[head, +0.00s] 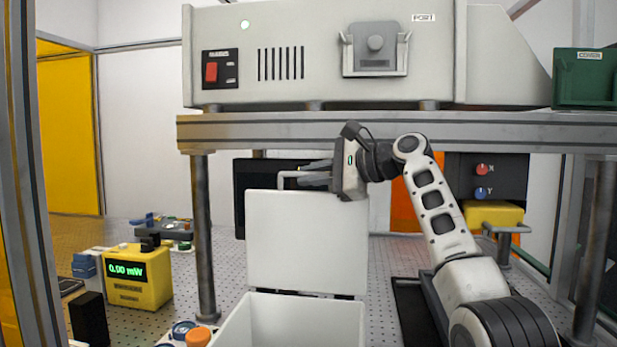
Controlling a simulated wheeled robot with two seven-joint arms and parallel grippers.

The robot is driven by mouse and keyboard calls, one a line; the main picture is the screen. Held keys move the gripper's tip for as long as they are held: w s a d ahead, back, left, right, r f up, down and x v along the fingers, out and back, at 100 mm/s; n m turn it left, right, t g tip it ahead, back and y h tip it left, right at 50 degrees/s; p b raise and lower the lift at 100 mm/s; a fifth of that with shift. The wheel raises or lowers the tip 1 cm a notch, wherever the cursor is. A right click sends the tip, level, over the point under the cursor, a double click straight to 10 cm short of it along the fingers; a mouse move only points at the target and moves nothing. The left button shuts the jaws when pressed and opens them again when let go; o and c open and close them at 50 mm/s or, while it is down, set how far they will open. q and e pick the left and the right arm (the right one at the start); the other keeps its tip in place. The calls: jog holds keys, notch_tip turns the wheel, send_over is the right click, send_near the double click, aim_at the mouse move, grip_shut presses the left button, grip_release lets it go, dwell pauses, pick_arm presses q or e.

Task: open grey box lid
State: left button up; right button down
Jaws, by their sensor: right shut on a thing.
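The grey box (308,320) stands at the bottom middle of the head view, pale and open at the top. Its lid (306,240) stands about upright at the back of the box, with its broad face toward me. A light handle (290,178) shows at the lid's top edge. My right gripper (308,177) reaches in from the right at that top edge and is shut on the handle; the arm's wrist hides the lid's top right corner. My left gripper is not in view.
A grey instrument housing (310,55) sits on a shelf (400,130) above the lid and my right arm. A yellow power meter (140,278) stands at left. An orange cap (198,337) is beside the box. A dark screen (240,200) is behind the lid.

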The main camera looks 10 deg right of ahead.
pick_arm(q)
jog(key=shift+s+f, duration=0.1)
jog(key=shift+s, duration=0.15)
pick_arm(e)
jog(key=c, duration=1.8)
grip_release()
jog(key=shift+s+f, duration=0.1)
jog(key=shift+o, duration=0.2)
jog(key=shift+s+d, duration=0.2)
jog(key=shift+d, duration=0.15)
pick_arm(q)
jog(key=b, duration=0.1)
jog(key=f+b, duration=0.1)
jog(key=b, duration=0.2)
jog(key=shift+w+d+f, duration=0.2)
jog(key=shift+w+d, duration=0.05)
pick_arm(e)
jog(key=v, duration=1.5)
jog(key=shift+s, duration=0.2)
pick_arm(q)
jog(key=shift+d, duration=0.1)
